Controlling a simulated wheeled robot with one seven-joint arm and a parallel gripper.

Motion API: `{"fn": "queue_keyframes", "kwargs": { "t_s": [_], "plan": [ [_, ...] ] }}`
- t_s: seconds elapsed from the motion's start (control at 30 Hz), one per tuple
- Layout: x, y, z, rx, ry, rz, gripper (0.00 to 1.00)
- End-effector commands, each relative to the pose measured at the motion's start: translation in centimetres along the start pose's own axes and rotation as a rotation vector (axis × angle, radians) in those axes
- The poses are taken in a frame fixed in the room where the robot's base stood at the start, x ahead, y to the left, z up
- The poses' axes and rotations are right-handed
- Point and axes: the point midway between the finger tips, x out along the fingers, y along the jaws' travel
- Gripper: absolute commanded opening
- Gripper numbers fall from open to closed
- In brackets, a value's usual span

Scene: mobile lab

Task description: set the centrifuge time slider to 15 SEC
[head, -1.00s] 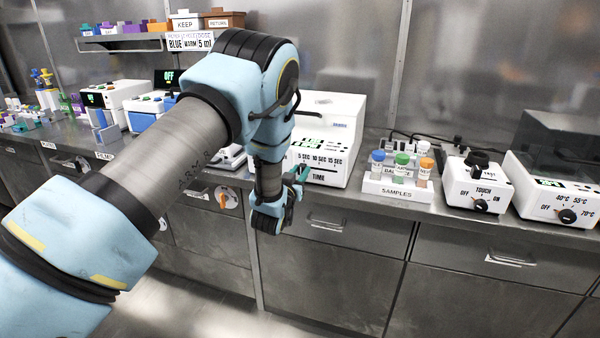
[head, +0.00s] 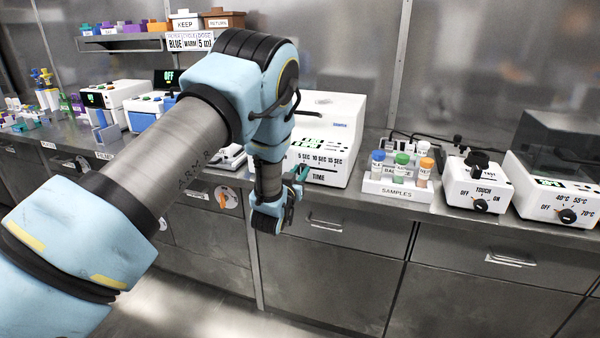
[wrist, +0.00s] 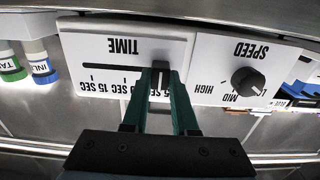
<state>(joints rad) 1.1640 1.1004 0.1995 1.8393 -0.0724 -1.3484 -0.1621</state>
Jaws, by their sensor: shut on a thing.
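The centrifuge (head: 335,112) is a white box on the bench, partly hidden behind my arm in the head view. Its front panel (wrist: 210,50) shows upside down in the wrist view, with a TIME slot (wrist: 105,67) marked 5, 10 and 15 SEC. The dark slider knob (wrist: 161,66) sits at the 5 SEC end, on the right of the slot there. The 15 SEC mark is at the opposite, left end. My gripper (wrist: 160,88) has its green fingers closed around the knob. In the head view my gripper (head: 298,182) is at the centrifuge's front.
A black SPEED dial (wrist: 248,80) is beside the slider. A SAMPLES rack (head: 397,190) with capped vials stands right of the centrifuge. A TOUCH device (head: 477,185) and a heater (head: 560,190) are farther right. Drawer handles (head: 325,222) are below the bench edge.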

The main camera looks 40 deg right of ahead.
Motion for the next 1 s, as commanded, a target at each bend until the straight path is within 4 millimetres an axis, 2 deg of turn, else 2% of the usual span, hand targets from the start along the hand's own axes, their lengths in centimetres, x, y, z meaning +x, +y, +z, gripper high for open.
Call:
{"fn": "queue_keyframes", "kwargs": {
  "t_s": [0.43,0.53,0.8,1.0],
  "plan": [
    [0.0,0.4,0.1,0.0,0.001,0.001,0.0],
    [0.1,1.9,0.2,-0.002,0.003,0.002,0.0],
    [0.1,8.4,0.2,-0.002,0.006,0.003,0.0],
    [0.0,10.1,0.0,0.0,0.002,0.001,0.0]
  ]
}}
